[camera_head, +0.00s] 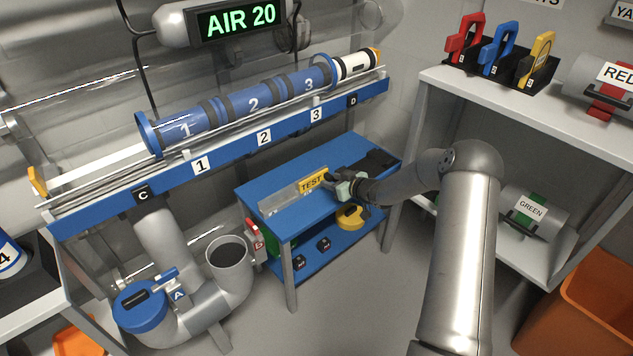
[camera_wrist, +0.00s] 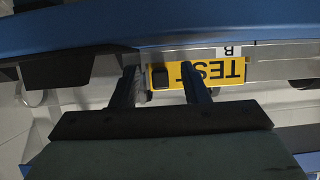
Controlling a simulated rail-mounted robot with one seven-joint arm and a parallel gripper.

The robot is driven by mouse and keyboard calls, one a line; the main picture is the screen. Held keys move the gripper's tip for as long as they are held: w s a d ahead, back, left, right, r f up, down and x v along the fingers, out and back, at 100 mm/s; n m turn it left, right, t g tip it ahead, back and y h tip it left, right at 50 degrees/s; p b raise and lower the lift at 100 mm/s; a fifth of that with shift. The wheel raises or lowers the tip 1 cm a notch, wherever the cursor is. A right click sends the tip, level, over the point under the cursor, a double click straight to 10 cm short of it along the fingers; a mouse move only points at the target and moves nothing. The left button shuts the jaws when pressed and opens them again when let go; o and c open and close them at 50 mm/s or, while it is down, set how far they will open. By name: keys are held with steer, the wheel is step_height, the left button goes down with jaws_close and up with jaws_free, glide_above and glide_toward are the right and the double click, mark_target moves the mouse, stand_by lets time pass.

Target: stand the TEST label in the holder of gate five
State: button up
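The yellow TEST label (camera_head: 313,181) stands upright in a pale clear strip holder (camera_head: 278,202) along the blue table. In the wrist view the label (camera_wrist: 226,74) appears upside down, just beyond my fingers. My gripper (camera_head: 338,184) is at the label's right end. I cannot make out a holder marked for gate five.
The blue table (camera_head: 340,155) has a lower shelf with a yellow round object (camera_head: 351,216) and small black blocks. A blue tube rack (camera_head: 235,150) runs above and behind it. Padlock-like tags (camera_head: 500,55) stand on the right shelf. A pipe (camera_head: 230,275) rises at front left.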

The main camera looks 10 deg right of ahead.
jaws_close()
steer(key=shift+r, duration=0.1)
